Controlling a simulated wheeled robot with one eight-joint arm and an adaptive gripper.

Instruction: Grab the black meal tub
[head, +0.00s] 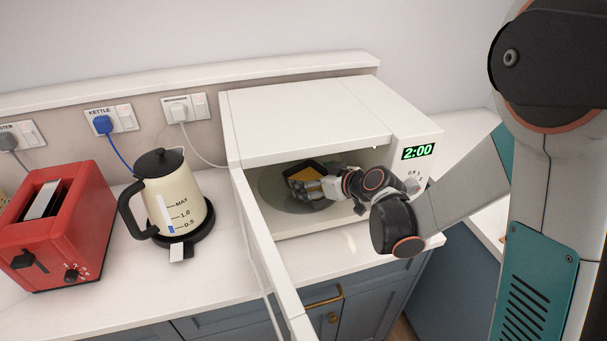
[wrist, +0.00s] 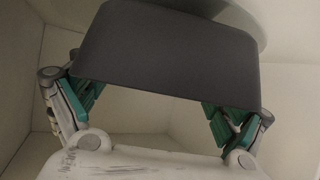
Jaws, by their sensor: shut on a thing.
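The black meal tub (head: 318,167) is inside the open microwave, with yellow-orange food showing in it. It is over or on the round turntable (head: 268,190); I cannot tell whether it touches. My gripper (head: 306,186) reaches in through the open front and hides part of the tub. In the wrist view the tub's dark side (wrist: 168,55) fills the space between the two teal-padded fingers of my gripper (wrist: 165,105). The fingers are shut on the tub, one at each side.
The microwave (head: 310,110) reads 2:00, and its door (head: 262,240) stands open toward the front. A cream kettle (head: 172,195) and a red toaster (head: 58,225) stand to the left. The microwave's walls close in around my gripper. Some counter is clear before the kettle.

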